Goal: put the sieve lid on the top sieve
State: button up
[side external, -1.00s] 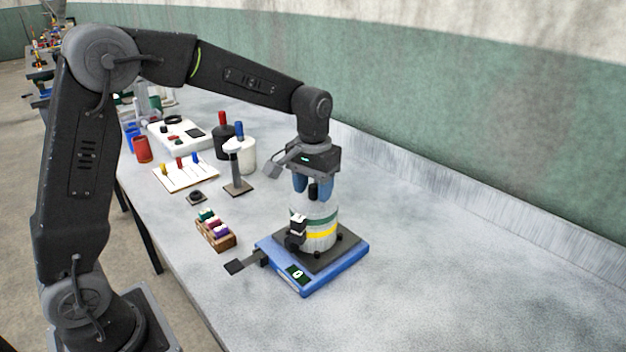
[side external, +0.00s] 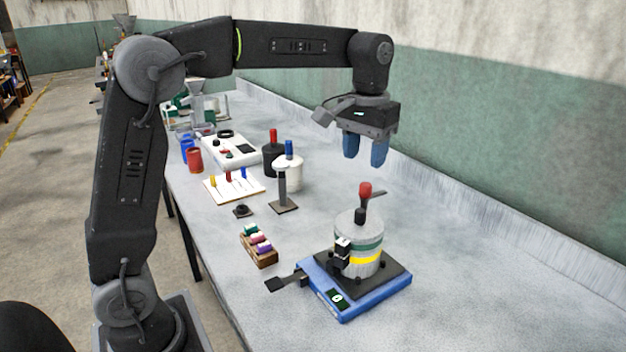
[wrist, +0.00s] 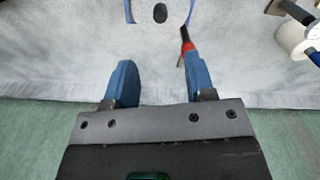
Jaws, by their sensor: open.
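The sieve stack (side external: 352,262) stands upright on a black plate over a blue base (side external: 372,305), with green and yellow bands around it. The pale sieve lid (side external: 350,223) with a black knob (side external: 361,215) sits on top of the stack, seemingly level. The knob also shows in the wrist view (wrist: 160,13), near the middle of the pale round top. My gripper (side external: 366,162) is above the stack, open and empty, with its two blue fingers apart and clear of the knob. The wrist view shows the open fingers (wrist: 160,85) too.
A red-tipped dark lever (side external: 366,189) rises by the stack top, below my gripper. A black lever (side external: 287,282) sticks out left of the base. A vial rack (side external: 260,247), a small stand (side external: 282,190) and bottles stand left. The bench right is clear.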

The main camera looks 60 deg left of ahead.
jog(key=s+d+f+m+t, duration=0.1)
jog(key=s+f+t, duration=0.1)
jog(key=s, duration=0.9)
jog(key=s+d+f+m+t, duration=0.1)
jog(key=s+f+m+t, duration=0.1)
jog(key=s, duration=1)
jog(key=shift+f+t, duration=0.8)
jog(key=shift+o, duration=0.5)
